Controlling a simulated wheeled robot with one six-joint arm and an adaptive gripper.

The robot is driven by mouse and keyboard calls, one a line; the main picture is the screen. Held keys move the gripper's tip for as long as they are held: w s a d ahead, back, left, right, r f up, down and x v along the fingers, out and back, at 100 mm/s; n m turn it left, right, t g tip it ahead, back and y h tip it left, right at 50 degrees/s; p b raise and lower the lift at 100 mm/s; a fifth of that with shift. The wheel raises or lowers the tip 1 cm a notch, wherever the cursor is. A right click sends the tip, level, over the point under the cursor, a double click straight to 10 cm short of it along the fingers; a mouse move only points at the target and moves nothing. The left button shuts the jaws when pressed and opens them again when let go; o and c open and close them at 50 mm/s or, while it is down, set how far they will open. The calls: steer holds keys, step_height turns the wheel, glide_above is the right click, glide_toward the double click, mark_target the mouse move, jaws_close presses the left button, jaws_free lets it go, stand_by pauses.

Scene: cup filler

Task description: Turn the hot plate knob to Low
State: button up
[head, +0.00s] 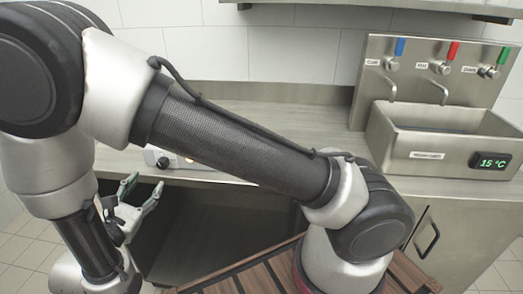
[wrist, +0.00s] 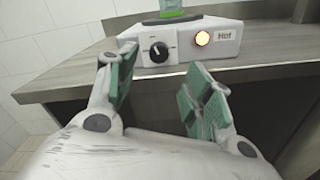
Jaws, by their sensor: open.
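The hot plate (wrist: 190,44) sits on the counter in the wrist view, its front panel facing me. Its black knob (wrist: 158,51) with a white pointer mark is on the left of the panel; the setting words beside it are too small to read. An orange light (wrist: 202,38) glows next to a label "Hot". My gripper (wrist: 158,75) is open and empty, its green-padded fingers apart just in front of and below the knob, not touching it. In the head view my gripper (head: 140,190) is at the left by the counter edge; my arm hides most of the hot plate (head: 155,158).
A green-tinted item (wrist: 172,12) stands on the hot plate, mostly cut off. The counter's front edge (wrist: 65,88) lies close to my fingers. A steel basin (head: 440,140) with taps and a "15 °C" display is at the right. A slatted wooden surface (head: 245,280) is at the front.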

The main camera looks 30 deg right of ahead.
mark_target(163, 176)
steer(key=x, duration=0.9)
steer(key=shift+w+d, duration=0.2)
steer(key=shift+w, duration=0.05)
steer(key=shift+w+n, duration=0.15)
steer(key=shift+n, duration=0.65)
steer(key=n, duration=0.3)
steer(key=shift+a, duration=0.1)
steer(key=v, duration=0.8)
steer(key=s+d+f+m+g+h, duration=0.2)
steer(key=s+d+f+m+g, duration=0.1)
steer(key=d+g, duration=0.3)
steer(key=s+d+r+m+g+y, duration=0.4)
steer(key=s+d+r+m+g, duration=0.1)
steer(key=d+m, duration=0.4)
steer(key=s+d+r+m+g+y, duration=0.5)
steer(key=d+r+m, duration=0.3)
steer(key=d, duration=0.4)
steer(key=shift+m+y, duration=0.3)
steer(key=shift+m, duration=0.5)
